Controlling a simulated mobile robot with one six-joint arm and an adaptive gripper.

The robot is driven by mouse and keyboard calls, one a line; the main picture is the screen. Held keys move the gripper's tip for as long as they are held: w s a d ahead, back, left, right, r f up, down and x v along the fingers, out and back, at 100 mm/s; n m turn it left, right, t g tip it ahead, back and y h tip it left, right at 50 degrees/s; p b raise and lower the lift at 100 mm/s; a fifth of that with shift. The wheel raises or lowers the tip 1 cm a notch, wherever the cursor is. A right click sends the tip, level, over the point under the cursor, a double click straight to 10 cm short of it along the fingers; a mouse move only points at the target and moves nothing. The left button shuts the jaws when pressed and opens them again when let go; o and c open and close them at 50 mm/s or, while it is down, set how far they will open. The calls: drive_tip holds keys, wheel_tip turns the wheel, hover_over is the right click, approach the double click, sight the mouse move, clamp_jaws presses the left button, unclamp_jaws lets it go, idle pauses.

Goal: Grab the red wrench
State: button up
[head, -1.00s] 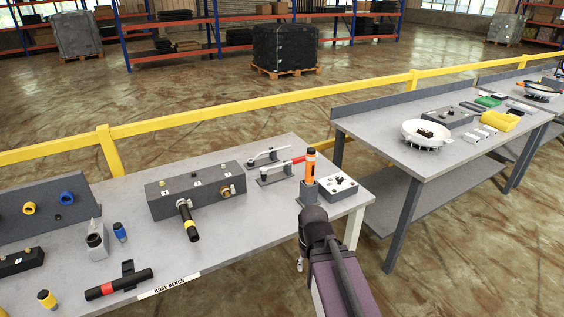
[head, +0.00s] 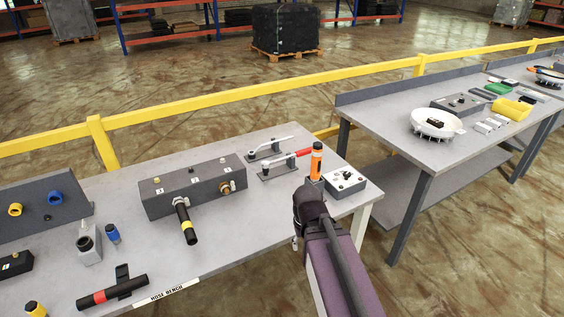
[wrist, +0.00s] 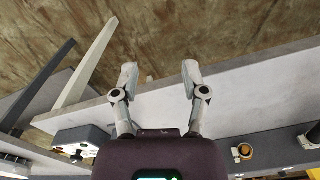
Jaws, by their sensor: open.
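A tool with a red handle (head: 301,154), the only red wrench-like thing I see, rests on a small dark stand at the back right of the hose bench in the head view. A similar tool with a pale handle (head: 277,145) is just behind it. I cannot make out the red wrench in the wrist view. My gripper (wrist: 160,75) is open and empty in the wrist view, with its two fingers apart near the bench edge. In the head view my arm reaches to the bench's front right, and the fingers are hidden behind it.
An upright orange cylinder (head: 316,160) stands beside the red handle, close beyond my arm. A grey box with knobs (head: 345,182) is to its right. A dark block with fittings (head: 192,184) is to the left. A yellow rail (head: 230,98) runs behind the bench.

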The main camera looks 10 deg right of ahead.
drive_tip(key=shift+o, duration=0.5)
drive_tip(key=shift+a, duration=0.15)
drive_tip(key=w+m+t+b, duration=0.1)
drive_tip(key=w+m+t, duration=0.1)
drive_tip(key=w, duration=0.3)
drive_tip(key=w+d+f+m+t+h+b, duration=0.1)
drive_tip(key=w+m+t+b, duration=0.1)
drive_tip(key=w, duration=0.4)
drive_tip(key=w+d+f+m+t+b, duration=0.1)
drive_tip(key=w+m+t, duration=0.1)
drive_tip(key=w+m, duration=0.2)
drive_tip(key=shift+w+h+b, duration=0.3)
drive_tip(key=shift+w, duration=0.5)
drive_tip(key=w+m+t+b, duration=0.1)
drive_tip(key=w, duration=0.2)
drive_tip(key=w+r+m+t+b, duration=0.1)
drive_tip(key=w+m, duration=0.1)
drive_tip(key=w, duration=0.1)
drive_tip(key=w+m+t, duration=0.2)
drive_tip(key=w, duration=0.1)
drive_tip(key=shift+w+a+r+b, duration=0.3)
drive_tip(key=shift+w+a+b, duration=0.05)
drive_tip(key=shift+b, duration=0.05)
drive_tip(key=w+a+r+m+t+b, duration=0.1)
drive_tip(key=w+r+m+t+b, duration=0.1)
drive_tip(key=w, duration=0.4)
drive_tip(key=shift+w+a+r+m+t, duration=0.35)
drive_tip(key=shift+r+m+t, duration=0.2)
drive_tip(key=shift+m+t, duration=0.5)
